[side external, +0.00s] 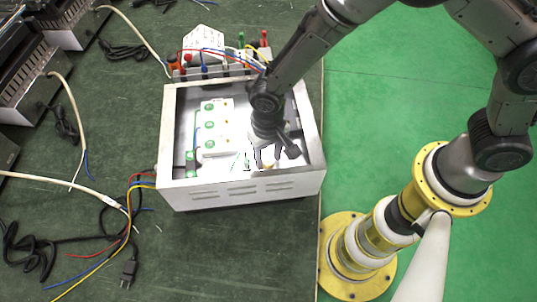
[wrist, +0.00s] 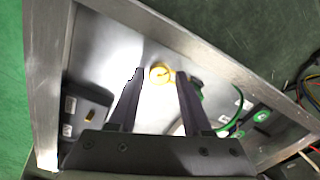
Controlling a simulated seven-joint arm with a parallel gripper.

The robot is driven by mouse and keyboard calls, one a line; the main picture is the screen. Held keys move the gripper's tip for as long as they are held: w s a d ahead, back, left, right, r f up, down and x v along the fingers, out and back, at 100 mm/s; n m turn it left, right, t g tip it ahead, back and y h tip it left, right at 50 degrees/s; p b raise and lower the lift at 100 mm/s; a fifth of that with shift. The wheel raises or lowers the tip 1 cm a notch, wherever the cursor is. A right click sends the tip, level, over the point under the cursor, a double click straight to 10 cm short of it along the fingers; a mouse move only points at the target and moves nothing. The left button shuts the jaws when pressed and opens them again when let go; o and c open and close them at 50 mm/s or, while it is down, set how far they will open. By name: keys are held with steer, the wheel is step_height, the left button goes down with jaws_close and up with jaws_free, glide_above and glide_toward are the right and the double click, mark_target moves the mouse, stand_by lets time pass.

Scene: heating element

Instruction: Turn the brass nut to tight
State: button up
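The brass nut (wrist: 160,74) shows in the wrist view as a small gold round piece on the bright inner face of the metal box (wrist: 225,68). My gripper (wrist: 160,78) has its two dark fingers spread, with the nut between and just beyond the fingertips. I cannot tell whether either finger touches it. In the side external view my gripper (side external: 264,163) reaches down into the open box (side external: 240,190) near its front wall. The nut is hardly visible there.
White modules with green round parts (side external: 210,125) stand inside the box at left. A smaller brass piece (wrist: 88,119) sits on a dark part at left in the wrist view. Loose cables (side external: 110,225) lie on the dark table left of the box. The box walls surround my gripper closely.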

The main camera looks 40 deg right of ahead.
mark_target(269, 161)
steer(key=shift+o, duration=0.6)
steer(key=shift+f, duration=0.1)
step_height(269, 161, up, 14)
